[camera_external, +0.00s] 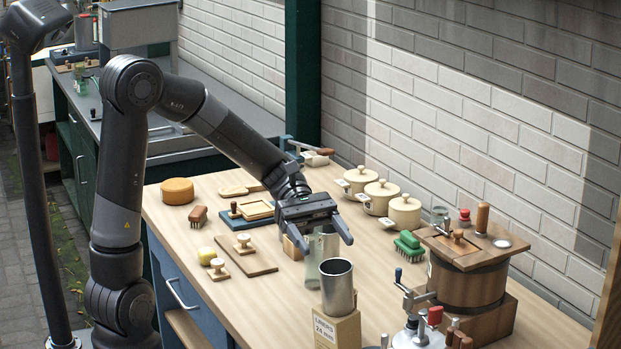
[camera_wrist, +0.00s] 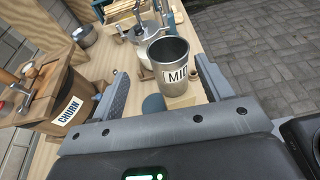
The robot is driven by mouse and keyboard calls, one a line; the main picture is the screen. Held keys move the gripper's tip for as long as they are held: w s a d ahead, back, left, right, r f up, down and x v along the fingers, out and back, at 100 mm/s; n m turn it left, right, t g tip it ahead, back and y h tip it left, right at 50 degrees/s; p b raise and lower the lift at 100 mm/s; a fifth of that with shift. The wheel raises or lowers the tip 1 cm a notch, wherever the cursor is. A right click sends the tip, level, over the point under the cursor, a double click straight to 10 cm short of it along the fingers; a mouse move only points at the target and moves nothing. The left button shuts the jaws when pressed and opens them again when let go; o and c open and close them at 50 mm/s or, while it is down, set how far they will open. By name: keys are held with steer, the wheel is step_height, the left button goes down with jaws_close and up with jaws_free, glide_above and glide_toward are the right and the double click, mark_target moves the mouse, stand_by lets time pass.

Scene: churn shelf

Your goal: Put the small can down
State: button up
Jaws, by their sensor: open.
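A grey metal can (camera_external: 337,290) stands upright and open-topped on a pale wooden block (camera_external: 336,326) near the front of the bench. My gripper (camera_external: 323,240) is open above the bench, just behind that can. A pale greyish cylinder (camera_external: 322,253) stands under my gripper, partly hidden by it; I cannot tell whether it is the small can. In the wrist view my open fingers (camera_wrist: 160,77) spread wide, and a blue-grey rounded shape (camera_wrist: 153,103) shows low between them.
A wooden churn (camera_external: 467,280) stands at the right, labelled "CHURN" in the wrist view. Lidded cream pots (camera_external: 382,195) line the wall. A green brush (camera_external: 409,245), boards (camera_external: 247,257) and stamps lie around. A metal device (camera_external: 418,337) is at the front.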

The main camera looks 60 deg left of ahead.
steer(key=s+a+f+m+y, duration=0.2)
steer(key=s+a+m+y, duration=0.2)
steer(key=s+m+y, duration=0.55)
steer(key=s+a+r+m+t+y, duration=0.3)
steer(key=s+a+m+t+y, duration=0.1)
steer(key=a+m, duration=0.4)
steer(key=shift+s+t+y, duration=0.4)
steer(key=shift+t+y, duration=0.15)
steer(key=shift+t, duration=0.35)
